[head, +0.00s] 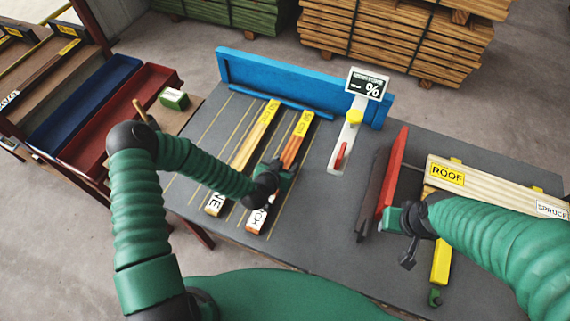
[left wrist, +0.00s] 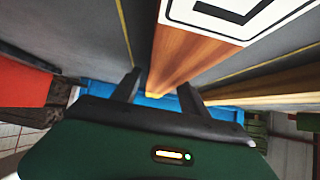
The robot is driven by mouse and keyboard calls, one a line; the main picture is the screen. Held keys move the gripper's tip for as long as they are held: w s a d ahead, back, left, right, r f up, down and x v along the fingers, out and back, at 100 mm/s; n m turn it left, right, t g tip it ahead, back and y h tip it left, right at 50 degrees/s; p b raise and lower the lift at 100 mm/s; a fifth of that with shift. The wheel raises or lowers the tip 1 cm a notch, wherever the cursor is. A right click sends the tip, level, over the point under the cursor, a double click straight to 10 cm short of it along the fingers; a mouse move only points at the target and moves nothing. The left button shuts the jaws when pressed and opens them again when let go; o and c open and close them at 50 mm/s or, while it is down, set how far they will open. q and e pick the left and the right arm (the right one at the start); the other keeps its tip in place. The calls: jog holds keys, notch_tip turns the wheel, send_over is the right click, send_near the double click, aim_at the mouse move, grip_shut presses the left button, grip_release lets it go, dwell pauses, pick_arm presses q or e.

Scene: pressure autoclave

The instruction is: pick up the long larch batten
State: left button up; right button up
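The larch batten, a reddish-brown strip (head: 290,152), lies on the grey table with a white end label ending in "CH" and a yellow tag at its far end. It also shows in the left wrist view (left wrist: 185,60), running away from the camera. My left gripper (head: 283,172) is over the batten's middle and hides part of it. In the left wrist view its two fingers (left wrist: 158,88) are apart, with the batten in the gap between them; contact is not clear. My right gripper (head: 405,240) is at the table's right half, its fingers too small to read.
A paler batten (head: 252,142) lies just left of the larch. A blue stop (head: 290,80) runs along the table's back. A percent meter (head: 367,84), a red-edged bracket (head: 393,172) and a ROOF-labelled board (head: 490,182) are to the right. Trays (head: 110,120) stand left.

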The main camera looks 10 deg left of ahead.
pick_arm(q)
jog(key=shift+d, duration=0.15)
jog(key=c, duration=0.5)
jog(key=shift+a, duration=0.35)
jog(key=c, duration=0.4)
jog(key=shift+a, duration=0.25)
grip_shut()
jog(key=shift+d, duration=0.1)
jog(key=shift+d, duration=0.15)
